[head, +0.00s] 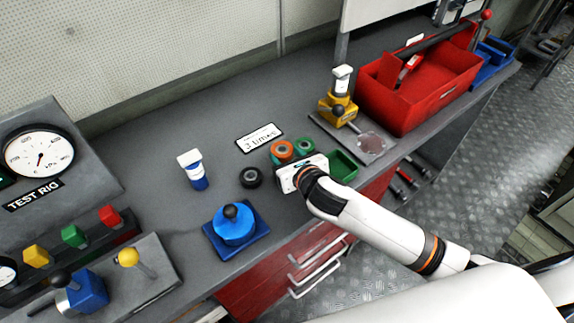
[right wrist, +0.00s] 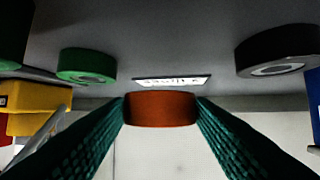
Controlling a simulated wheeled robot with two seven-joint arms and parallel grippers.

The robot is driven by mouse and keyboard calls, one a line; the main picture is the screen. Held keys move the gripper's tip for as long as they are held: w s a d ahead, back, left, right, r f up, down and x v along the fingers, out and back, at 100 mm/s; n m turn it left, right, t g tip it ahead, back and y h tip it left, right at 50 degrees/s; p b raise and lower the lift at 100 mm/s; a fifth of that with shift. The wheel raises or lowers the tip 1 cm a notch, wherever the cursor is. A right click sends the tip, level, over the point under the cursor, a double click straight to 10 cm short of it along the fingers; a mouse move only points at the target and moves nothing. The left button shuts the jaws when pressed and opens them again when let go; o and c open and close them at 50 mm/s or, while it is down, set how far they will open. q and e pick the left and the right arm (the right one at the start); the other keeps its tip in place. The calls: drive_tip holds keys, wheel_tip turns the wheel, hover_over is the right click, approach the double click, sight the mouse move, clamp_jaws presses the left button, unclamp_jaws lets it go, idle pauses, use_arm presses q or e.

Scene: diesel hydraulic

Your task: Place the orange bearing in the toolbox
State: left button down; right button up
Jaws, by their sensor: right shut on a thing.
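The orange bearing (head: 283,151) is at the middle of the bench in the head view. It also shows in the right wrist view (right wrist: 161,109), between the two teal finger pads. My right gripper (head: 290,163) is shut on it, with the gripper body partly over it in the head view. Whether the bearing touches the bench is hard to tell. The red toolbox (head: 417,118) stands open at the bench's right end, with a handle bar across it and a red-and-white item inside. My left gripper is not in view.
A green bearing (head: 306,147) lies close right of the orange one, and a black bearing (head: 250,177) lies to the left. A green bin (head: 343,165) is beside my gripper. A yellow device (head: 338,108) on a grey plate stands between the gripper and the toolbox.

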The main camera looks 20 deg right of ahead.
drive_tip(key=shift+a+f, duration=0.15)
drive_tip(key=shift+f, duration=1.7)
drive_tip(key=shift+f, duration=0.2)
drive_tip(key=o, duration=1)
drive_tip(key=shift+r, duration=0.1)
